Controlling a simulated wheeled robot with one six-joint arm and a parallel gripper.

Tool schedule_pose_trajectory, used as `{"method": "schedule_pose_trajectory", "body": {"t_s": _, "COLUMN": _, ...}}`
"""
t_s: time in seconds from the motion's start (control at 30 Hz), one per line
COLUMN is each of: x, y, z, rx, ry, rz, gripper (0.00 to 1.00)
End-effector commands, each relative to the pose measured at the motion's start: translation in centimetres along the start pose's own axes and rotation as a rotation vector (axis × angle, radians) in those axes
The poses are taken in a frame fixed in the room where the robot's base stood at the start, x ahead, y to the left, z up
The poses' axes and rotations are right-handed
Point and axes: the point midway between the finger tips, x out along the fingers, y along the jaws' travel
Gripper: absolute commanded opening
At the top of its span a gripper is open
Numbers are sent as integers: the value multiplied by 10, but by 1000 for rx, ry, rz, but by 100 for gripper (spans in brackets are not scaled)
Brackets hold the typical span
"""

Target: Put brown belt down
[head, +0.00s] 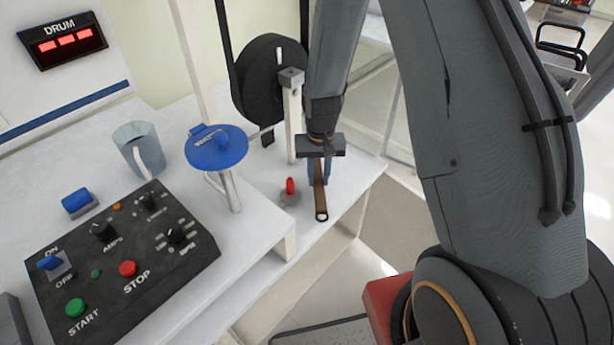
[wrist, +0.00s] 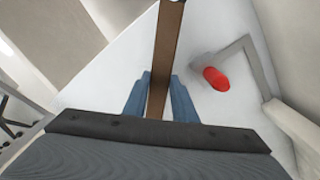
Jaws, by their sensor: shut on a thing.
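The brown belt (head: 320,200) is a narrow brown strip with a dark ring at its lower end. My gripper (head: 319,172) is over the right part of the white bench, its blue fingers pointing down and shut on the belt. In the wrist view the belt (wrist: 166,60) runs up from between the two blue fingers (wrist: 160,97). The belt's ring end appears at or just above the bench top; I cannot tell whether it touches.
A red-tipped lever (head: 290,188) stands just left of the belt. A pale post (head: 291,115) and a black wheel (head: 268,85) stand behind. A blue disc (head: 216,147), a grey jug (head: 140,150) and a control panel (head: 120,250) are further left. The bench's right edge is close.

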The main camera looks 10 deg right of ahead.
Motion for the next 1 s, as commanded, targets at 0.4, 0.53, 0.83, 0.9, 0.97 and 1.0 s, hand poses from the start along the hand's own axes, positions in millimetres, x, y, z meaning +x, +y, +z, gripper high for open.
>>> {"method": "schedule_pose_trajectory", "body": {"t_s": 0.4, "x": 4, "y": -33, "z": -31, "rx": 0, "ry": -2, "rz": 0, "gripper": 0}}
{"method": "schedule_pose_trajectory", "body": {"t_s": 0.53, "x": 18, "y": -33, "z": -30, "rx": 0, "ry": -3, "rz": 1, "gripper": 0}}
{"method": "schedule_pose_trajectory", "body": {"t_s": 0.83, "x": 35, "y": -33, "z": -31, "rx": 0, "ry": 1, "rz": 0, "gripper": 0}}
{"method": "schedule_pose_trajectory", "body": {"t_s": 0.9, "x": 35, "y": -33, "z": -31, "rx": 0, "ry": 1, "rz": 0, "gripper": 0}}
{"method": "schedule_pose_trajectory", "body": {"t_s": 0.97, "x": 36, "y": -33, "z": -31, "rx": 0, "ry": 0, "rz": 0, "gripper": 0}}
{"method": "schedule_pose_trajectory", "body": {"t_s": 1.0, "x": 37, "y": -33, "z": -31, "rx": 0, "ry": 0, "rz": 0, "gripper": 0}}
